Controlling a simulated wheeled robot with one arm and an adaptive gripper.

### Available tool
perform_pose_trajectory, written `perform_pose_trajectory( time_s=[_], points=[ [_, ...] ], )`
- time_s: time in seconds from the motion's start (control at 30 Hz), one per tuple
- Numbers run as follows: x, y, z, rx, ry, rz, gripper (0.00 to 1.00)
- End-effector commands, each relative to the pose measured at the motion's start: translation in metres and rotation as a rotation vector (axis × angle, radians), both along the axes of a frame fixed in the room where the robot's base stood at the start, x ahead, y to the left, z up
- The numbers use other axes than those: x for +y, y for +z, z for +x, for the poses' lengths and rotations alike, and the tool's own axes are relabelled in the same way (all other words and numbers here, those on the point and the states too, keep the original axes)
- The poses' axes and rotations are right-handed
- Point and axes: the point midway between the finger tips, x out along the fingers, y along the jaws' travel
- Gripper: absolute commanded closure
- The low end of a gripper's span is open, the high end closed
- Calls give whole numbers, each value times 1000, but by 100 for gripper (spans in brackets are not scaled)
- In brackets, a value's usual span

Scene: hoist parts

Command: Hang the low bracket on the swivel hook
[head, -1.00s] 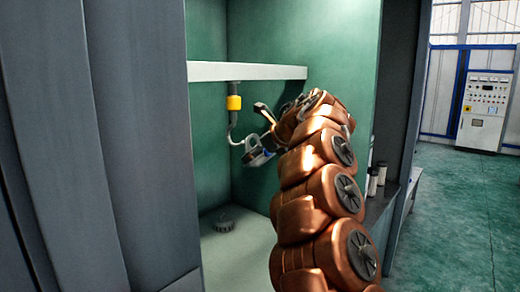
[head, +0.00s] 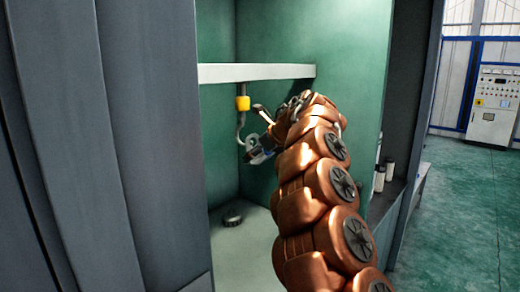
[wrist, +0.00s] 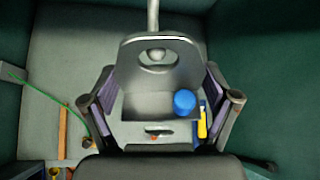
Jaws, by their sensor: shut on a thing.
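The swivel hook hangs from the white beam on a yellow block (head: 243,103), its grey hook (head: 239,132) below. My gripper (head: 262,148) is beside the hook's lower end. In the wrist view my gripper (wrist: 160,108) is shut on the low bracket (wrist: 150,103), a grey plate with an oval hole at its top and a blue round part (wrist: 185,102). The hook's pale shank (wrist: 153,14) rises behind the plate's top edge, and a rounded grey tip shows in the hole. I cannot tell whether the hook bears the bracket.
The white beam (head: 255,72) spans the green-walled bay above my arm. A dark round part (head: 232,218) lies on the bay's pale floor. Two pale-capped cylinders (head: 385,175) stand on a ledge at right. The green floor (head: 460,210) beyond is open.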

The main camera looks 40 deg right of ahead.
Motion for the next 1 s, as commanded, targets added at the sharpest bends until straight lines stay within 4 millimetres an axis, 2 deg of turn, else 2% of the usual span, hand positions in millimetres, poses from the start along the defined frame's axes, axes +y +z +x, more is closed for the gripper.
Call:
perform_pose_trajectory(
  time_s=[1.0],
  points=[
    [8, -14, 29, -44, 12, 10, 76]
  ],
)
